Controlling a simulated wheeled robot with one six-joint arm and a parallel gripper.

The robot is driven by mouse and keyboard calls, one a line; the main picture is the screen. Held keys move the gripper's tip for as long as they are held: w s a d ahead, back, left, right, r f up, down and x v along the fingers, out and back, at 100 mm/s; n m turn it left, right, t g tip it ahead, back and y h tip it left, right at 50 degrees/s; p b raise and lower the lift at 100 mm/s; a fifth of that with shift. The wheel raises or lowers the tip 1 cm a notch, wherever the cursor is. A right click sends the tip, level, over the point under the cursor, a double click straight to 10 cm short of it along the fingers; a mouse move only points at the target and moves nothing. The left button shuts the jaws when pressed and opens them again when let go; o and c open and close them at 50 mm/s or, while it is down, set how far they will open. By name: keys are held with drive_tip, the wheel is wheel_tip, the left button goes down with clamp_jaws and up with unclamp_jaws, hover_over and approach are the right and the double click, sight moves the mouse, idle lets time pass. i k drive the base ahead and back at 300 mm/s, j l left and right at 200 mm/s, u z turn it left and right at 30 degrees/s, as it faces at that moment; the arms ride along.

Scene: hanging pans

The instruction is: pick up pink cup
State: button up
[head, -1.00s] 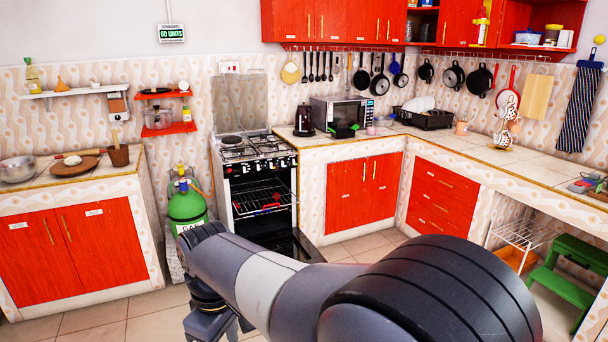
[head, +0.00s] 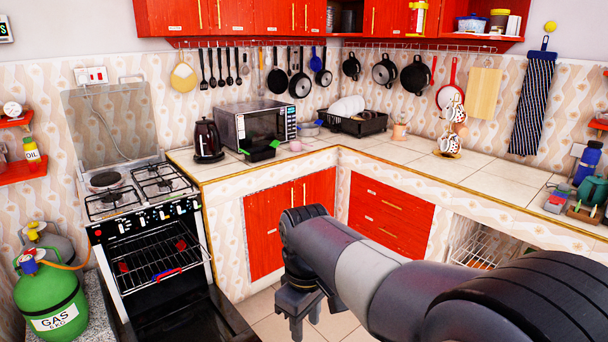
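A small pink cup (head: 295,146) stands on the tiled counter, just right of the microwave's front corner and close to a dark green-handled pan. It is small in view, so its details are unclear. A second, peach-coloured pot or cup (head: 399,131) stands further right, beyond the dish rack. My gripper (head: 299,322) hangs down at the lower middle of the view, in front of the red cabinets, below counter height and apart from the cup. Its fingers are dark and small, and I cannot tell whether they are open.
A microwave (head: 252,121), a kettle (head: 207,141) and a black dish rack (head: 353,123) stand on the counter. The stove (head: 150,225) has its oven door open at lower left, beside a green gas bottle (head: 51,296). The right counter (head: 500,178) has a wide clear stretch.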

sight(294, 146)
drive_tip(key=i+z, duration=0.1)
drive_tip(key=i, duration=2.85)
drive_tip(key=i+l+u, duration=0.1)
drive_tip(key=i, duration=0.75)
drive_tip(key=i+l, duration=0.1)
drive_tip(key=i, duration=0.7)
drive_tip(key=j+u, duration=0.05)
